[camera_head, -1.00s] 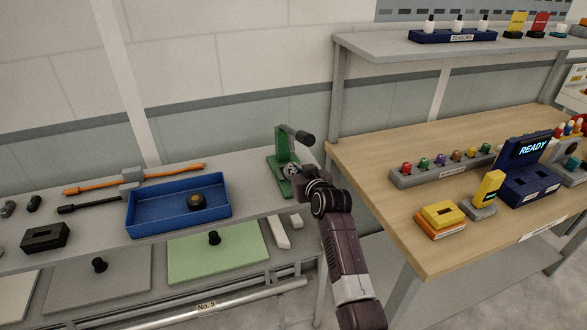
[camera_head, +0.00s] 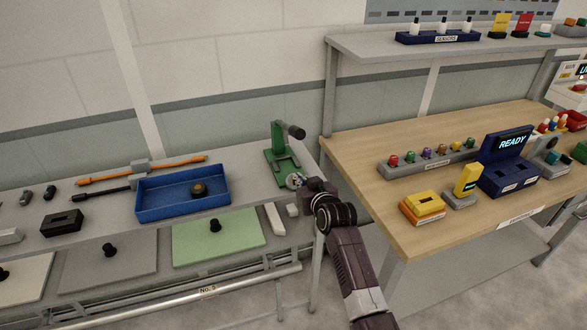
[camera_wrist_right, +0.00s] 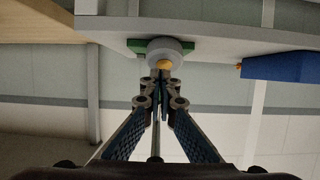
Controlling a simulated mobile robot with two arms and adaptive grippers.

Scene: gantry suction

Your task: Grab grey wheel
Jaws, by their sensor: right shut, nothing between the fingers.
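A grey wheel (camera_wrist_right: 153,48) with a yellow-orange centre shows in the wrist view, straight beyond my right fingertips and in front of a green base. My right gripper (camera_wrist_right: 161,78) is shut, its fingers together and empty; the tips overlap the wheel's lower edge in this view, and I cannot tell whether they touch it. In the head view my right gripper (camera_head: 300,184) is at the bench's right end, just in front of the green press (camera_head: 278,157). A small pale round shape there is partly hidden by the gripper. My left gripper is out of view.
A blue tray (camera_head: 160,211) with a dark round part (camera_head: 199,190) stands left of the press. The wooden table (camera_head: 360,150) with a shelf stands to the right, across a narrow gap.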

